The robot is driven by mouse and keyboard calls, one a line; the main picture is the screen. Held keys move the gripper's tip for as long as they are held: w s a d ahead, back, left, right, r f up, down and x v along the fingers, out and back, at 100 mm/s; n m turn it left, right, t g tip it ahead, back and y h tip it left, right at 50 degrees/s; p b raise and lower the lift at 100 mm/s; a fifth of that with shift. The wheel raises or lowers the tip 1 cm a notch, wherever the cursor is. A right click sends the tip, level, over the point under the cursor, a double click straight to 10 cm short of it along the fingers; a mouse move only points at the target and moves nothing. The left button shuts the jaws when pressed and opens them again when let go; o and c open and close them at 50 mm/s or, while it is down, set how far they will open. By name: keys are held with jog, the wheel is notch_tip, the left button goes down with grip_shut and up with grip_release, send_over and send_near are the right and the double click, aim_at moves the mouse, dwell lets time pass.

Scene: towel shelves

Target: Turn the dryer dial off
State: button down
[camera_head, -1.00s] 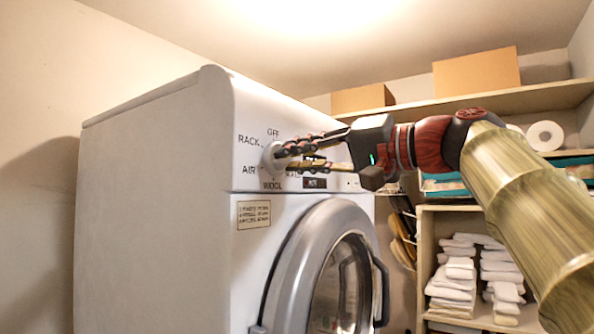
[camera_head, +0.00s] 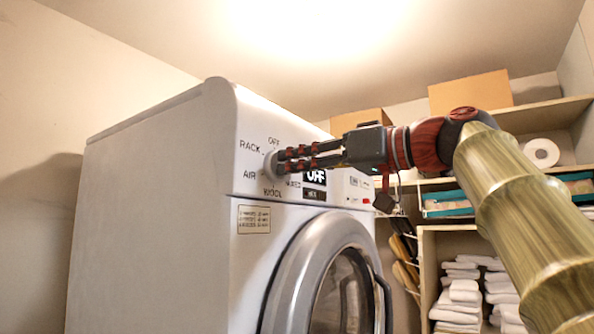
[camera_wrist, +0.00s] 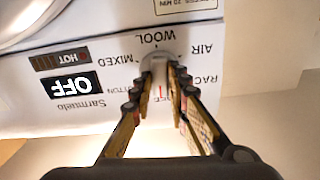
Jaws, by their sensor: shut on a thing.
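The white dryer (camera_head: 160,190) stands at the left with its control panel facing right. Its round white dial (camera_head: 269,165) is ringed by labels such as OFF, RACK, AIR and WOOL. My gripper (camera_head: 282,161) reaches in from the right, its fingers shut on the dial and partly covering it. In the wrist view the dial (camera_wrist: 156,58) sits between the two fingertips (camera_wrist: 158,74). The dial's exact pointer position is hidden.
The round dryer door (camera_head: 285,270) is below the panel. Shelves to the right hold white towels (camera_head: 460,293), a paper roll (camera_head: 541,153) and cardboard boxes (camera_head: 470,94). Open air lies above the dryer.

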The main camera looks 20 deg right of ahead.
jog(key=shift+f+n, duration=0.15)
jog(key=shift+n, duration=0.35)
jog(key=c, duration=1.7)
grip_release()
jog(key=shift+d, duration=0.1)
jog(key=v, duration=1.2)
